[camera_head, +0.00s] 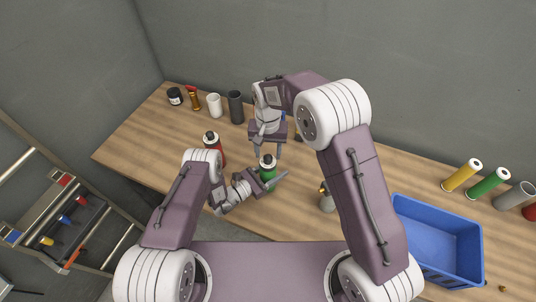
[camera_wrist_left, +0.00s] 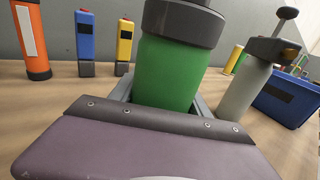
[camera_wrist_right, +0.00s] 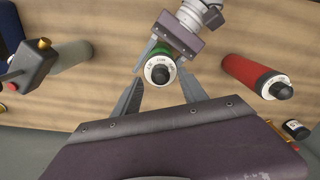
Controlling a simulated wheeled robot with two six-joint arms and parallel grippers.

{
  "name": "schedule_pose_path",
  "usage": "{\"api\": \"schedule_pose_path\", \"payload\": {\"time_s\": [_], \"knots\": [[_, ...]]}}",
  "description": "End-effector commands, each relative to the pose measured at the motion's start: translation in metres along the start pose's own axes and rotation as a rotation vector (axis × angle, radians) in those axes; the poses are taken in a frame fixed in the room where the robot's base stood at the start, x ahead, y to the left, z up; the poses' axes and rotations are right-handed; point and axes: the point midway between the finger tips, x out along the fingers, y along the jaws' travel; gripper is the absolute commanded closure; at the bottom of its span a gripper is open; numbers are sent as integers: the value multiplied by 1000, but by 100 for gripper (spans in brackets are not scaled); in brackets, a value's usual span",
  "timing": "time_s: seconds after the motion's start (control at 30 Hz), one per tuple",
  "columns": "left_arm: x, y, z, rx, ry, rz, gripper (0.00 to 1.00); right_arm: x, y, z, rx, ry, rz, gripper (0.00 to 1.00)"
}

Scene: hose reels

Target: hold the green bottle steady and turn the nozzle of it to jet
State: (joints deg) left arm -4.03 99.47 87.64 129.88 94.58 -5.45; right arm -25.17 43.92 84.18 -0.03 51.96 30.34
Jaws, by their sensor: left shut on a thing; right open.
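The green bottle (camera_head: 267,176) stands upright on the wooden table, with a dark collar and a nozzle on top. My left gripper (camera_head: 273,183) is shut on its body from the left; the left wrist view shows the green body (camera_wrist_left: 168,72) between the fingers. In the right wrist view the nozzle (camera_wrist_right: 160,72) is seen from above, with a white dial ring and a dark tip; the lettering is too small to read surely. My right gripper (camera_wrist_right: 156,92) is open, its fingers on either side of the nozzle and apart from it.
A red bottle (camera_head: 212,140) stands close to my left arm. A grey bottle (camera_head: 327,203) stands to the right of the green one. A blue crate (camera_head: 436,240) is at the right. Several cylinders line the back edge, including a dark one (camera_head: 236,107). A ladder is at the left.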

Motion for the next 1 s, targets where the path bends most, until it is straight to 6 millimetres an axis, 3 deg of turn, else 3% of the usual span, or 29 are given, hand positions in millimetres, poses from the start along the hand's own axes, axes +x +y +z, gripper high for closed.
{"api": "schedule_pose_path", "payload": {"time_s": [0.13, 0.43, 0.63, 1.0], "knots": [[0, 0, 0, 0, 0, 1, 99, 16, 0, 0, 1, 0, 0, 50], [0, 0, 0, 0, 0, 0, 99, 20, 0, 0, 1, 1, -1, 50], [0, 0, 0, 0, 1, 0, 99, 20, 0, 0, 1, 1, -1, 100], [0, 0, 0, -1, 1, 1, 99, 20, 0, 0, -53, 1, 0, 100]]}}
